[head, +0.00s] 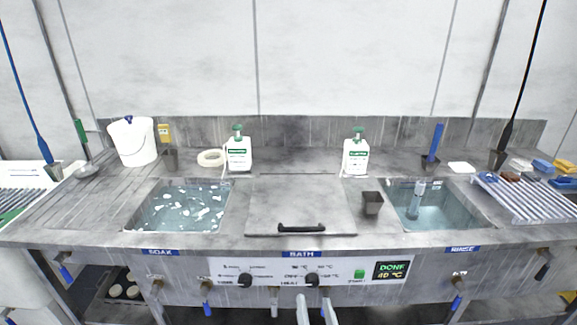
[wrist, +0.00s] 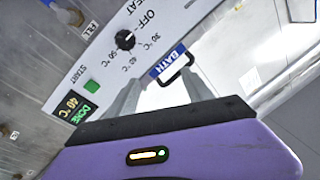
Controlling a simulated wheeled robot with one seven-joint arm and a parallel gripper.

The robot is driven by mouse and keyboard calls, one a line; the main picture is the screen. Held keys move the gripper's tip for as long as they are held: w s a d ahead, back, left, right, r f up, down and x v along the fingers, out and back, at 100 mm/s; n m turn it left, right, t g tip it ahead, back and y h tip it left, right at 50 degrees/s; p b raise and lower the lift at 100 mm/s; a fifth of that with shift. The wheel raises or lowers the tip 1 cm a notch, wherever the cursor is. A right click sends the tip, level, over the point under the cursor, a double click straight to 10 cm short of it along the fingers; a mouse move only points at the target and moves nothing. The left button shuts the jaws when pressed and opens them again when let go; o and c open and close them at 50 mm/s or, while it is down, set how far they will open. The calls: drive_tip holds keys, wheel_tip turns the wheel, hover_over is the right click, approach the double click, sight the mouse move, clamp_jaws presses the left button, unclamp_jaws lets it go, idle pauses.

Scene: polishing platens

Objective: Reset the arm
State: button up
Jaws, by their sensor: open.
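My gripper (head: 316,308) shows at the bottom middle of the head view, in front of the control panel (head: 265,274) of the wash station. Its two grey fingers stand apart with nothing between them. In the wrist view my gripper (wrist: 160,96) is open and empty, pointing towards the BATH label (wrist: 167,61) and the black handle (wrist: 178,70). In the head view that handle (head: 301,228) lies on the front of the closed bath lid (head: 300,195). The gripper touches nothing that I can see. The rest of the arm is out of the head view.
The soak basin (head: 180,206) on the left holds water and pale pieces. The rinse basin (head: 432,207) on the right holds a clear bluish item. A dark cup (head: 372,203) stands beside the lid. Knobs (head: 245,280) and taps (head: 206,287) stick out along the front.

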drive_tip(key=s+d+r+n+g, duration=0.1)
drive_tip(key=s+d+r, duration=0.3)
drive_tip(key=s, duration=1)
drive_tip(key=s+d+r+n+g+h, duration=0.1)
drive_tip(key=s+d, duration=0.4)
drive_tip(key=s, duration=0.9)
drive_tip(key=s+d+r+n+g+h, duration=0.1)
drive_tip(key=s+d+r, duration=0.3)
drive_tip(key=s, duration=0.9)
wheel_tip(320, 180, up, 3)
drive_tip(key=shift+s+d+f+n+g, duration=0.2)
drive_tip(key=shift+s+n+g, duration=0.2)
drive_tip(key=shift+n+g, duration=0.25)
